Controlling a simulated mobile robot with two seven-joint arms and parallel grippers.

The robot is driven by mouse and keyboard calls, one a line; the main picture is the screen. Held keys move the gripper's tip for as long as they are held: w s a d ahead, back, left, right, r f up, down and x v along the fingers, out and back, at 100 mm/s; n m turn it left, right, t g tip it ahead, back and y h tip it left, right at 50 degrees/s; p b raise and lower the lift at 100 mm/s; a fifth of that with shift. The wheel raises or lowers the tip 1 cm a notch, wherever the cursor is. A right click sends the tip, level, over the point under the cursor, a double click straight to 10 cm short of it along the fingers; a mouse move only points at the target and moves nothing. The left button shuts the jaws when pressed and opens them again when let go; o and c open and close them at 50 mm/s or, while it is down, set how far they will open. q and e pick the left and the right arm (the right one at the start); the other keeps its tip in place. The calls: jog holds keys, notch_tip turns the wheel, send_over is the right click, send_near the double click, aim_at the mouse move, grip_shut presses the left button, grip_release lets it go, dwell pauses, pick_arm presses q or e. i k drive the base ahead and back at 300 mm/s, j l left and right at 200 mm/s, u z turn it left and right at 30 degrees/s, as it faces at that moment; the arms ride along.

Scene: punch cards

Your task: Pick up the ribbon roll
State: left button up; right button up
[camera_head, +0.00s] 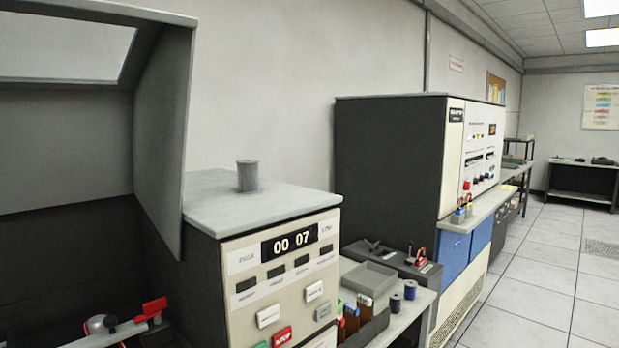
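A grey upright cylinder (247,176), which looks like a roll, stands on the pale top (262,203) of the cabinet with the "00 07" display. Two smaller spools, a dark one (396,303) and a blue one (410,290), stand on the low table to the right of that cabinet. I cannot tell for certain which of these is the ribbon roll. Neither of my grippers shows in the head view.
A tall machine (390,166) stands behind the low table (424,298), which holds a grey tray (369,278) and several bottles. An open dark hood (165,120) rises at left, with a red handle (154,307) below. The tiled floor (540,275) at right is clear.

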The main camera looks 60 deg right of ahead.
aim_at(248, 169)
jog(key=z, duration=0.4)
jog(key=l+z, duration=0.1)
jog(key=z, duration=0.3)
jog(key=l+z, duration=0.1)
jog(key=z, duration=0.7)
jog(key=k+l+u, duration=0.1)
jog(key=l+u, duration=0.2)
jog(key=l, duration=1.6)
